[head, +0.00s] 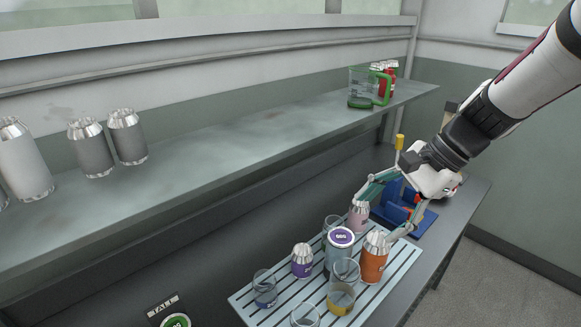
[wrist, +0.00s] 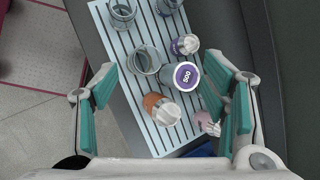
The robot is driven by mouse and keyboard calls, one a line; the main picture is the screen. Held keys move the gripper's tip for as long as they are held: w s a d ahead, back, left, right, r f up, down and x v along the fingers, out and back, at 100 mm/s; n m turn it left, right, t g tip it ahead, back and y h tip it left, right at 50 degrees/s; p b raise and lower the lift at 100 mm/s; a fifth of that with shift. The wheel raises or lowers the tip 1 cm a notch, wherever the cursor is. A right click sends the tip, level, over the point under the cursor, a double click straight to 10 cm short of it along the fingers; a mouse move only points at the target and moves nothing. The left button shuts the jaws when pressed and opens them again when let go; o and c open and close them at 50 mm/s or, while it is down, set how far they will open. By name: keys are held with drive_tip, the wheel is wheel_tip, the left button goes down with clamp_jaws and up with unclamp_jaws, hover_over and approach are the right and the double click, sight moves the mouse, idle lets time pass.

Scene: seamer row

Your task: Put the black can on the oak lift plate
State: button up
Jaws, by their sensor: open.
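No can in view is plainly black. Two dark grey cans with silver tops, one (head: 91,150) and another (head: 128,138), stand upright on the upper shelf at the left in the head view. I cannot make out an oak lift plate. A blue machine (head: 408,208) with a yellow knob stands on the bench at the right, partly behind my gripper. My gripper (head: 378,219) is open and empty above the bench, near an orange can (head: 374,262) and a pink can (head: 358,216). In the wrist view its spread fingers (wrist: 162,78) frame the slatted tray from above.
The slatted tray (head: 238,300) holds several glasses, a purple can (head: 302,262) and a tall purple-lidded container (head: 341,242). The shelf also bears a pale can (head: 24,165), a green-handled jug (head: 362,88) and red cans (head: 389,80). The shelf middle is clear.

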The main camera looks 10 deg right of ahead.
sight(349, 238)
drive_tip(key=w+d+f+m, duration=0.2)
drive_tip(key=f, duration=0.1)
drive_tip(key=w+d+f+m+y+b, duration=0.1)
drive_tip(key=w+d+f+m, duration=0.1)
drive_tip(key=w+f+m, duration=0.1)
drive_tip(key=w+d+f+m+t+y, duration=0.1)
drive_tip(key=w+d+f+m, duration=0.1)
drive_tip(key=w+f, duration=0.1)
drive_tip(key=shift+d+f+m+b, duration=0.15)
drive_tip(key=shift+f+m+b, duration=0.25)
drive_tip(key=shift+f, duration=0.25)
drive_tip(key=x, duration=0.8)
drive_tip(key=shift+w+a+f, duration=0.1)
drive_tip(key=shift+w+a, duration=0.1)
drive_tip(key=shift+a, duration=0.05)
drive_tip(key=shift+p+x, duration=0.45)
drive_tip(key=shift+x, duration=2.15)
drive_tip(key=shift+w, duration=0.25)
clamp_jaws()
